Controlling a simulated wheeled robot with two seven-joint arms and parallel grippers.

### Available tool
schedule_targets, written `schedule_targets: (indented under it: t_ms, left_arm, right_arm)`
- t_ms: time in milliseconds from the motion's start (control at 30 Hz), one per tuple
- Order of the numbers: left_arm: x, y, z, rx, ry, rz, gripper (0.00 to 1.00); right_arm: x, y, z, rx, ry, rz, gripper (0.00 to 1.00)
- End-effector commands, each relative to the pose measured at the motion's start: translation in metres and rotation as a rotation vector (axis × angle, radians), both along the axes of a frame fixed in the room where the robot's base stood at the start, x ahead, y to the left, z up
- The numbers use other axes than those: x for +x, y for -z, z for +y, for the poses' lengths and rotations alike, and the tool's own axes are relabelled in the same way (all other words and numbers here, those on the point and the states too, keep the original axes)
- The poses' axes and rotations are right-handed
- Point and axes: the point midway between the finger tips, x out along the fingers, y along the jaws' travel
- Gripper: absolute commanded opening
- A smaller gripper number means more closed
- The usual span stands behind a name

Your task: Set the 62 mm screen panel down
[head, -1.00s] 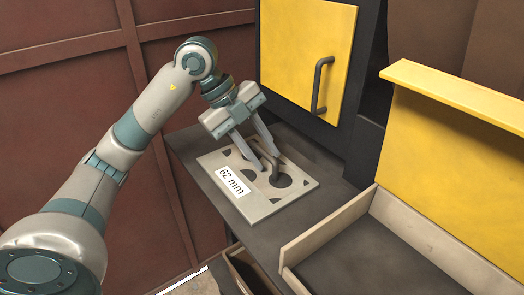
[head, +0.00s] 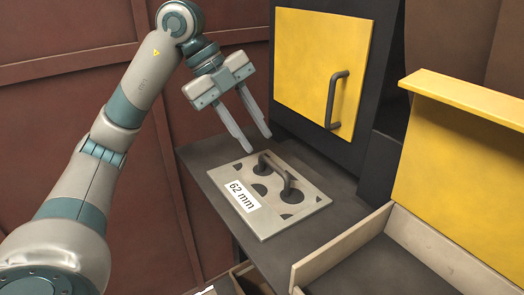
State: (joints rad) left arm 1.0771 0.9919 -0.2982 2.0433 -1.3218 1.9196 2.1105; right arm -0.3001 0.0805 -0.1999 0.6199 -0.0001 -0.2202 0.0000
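The 62 mm screen panel (head: 266,222) is a beige plate with round holes, a dark arched handle and a white "62 mm" label. It lies flat on a dark grey shelf (head: 208,155). My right gripper is not in view.
A yellow door (head: 322,65) with a dark handle stands behind the shelf at the right. A wooden-walled tray (head: 345,246) and a yellow panel (head: 460,150) are at the right. A reddish-brown wall (head: 60,110) is at the left.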

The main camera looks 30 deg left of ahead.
Motion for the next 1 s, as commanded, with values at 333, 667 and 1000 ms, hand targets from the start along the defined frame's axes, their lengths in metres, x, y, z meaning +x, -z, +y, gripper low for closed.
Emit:
schedule_targets:
  t_ms: [333,667,1000]
  left_arm:
    - [-0.006,-0.022,0.012,0.001,0.000,0.000,0.29]
    - [-0.006,-0.023,0.012,0.000,0.000,0.001,0.29]
    - [-0.004,-0.021,0.009,-0.011,0.010,0.003,0.29]
  right_arm:
    - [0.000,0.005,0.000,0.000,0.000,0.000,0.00]
    - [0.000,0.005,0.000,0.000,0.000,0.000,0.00]
    - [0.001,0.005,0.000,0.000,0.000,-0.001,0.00]
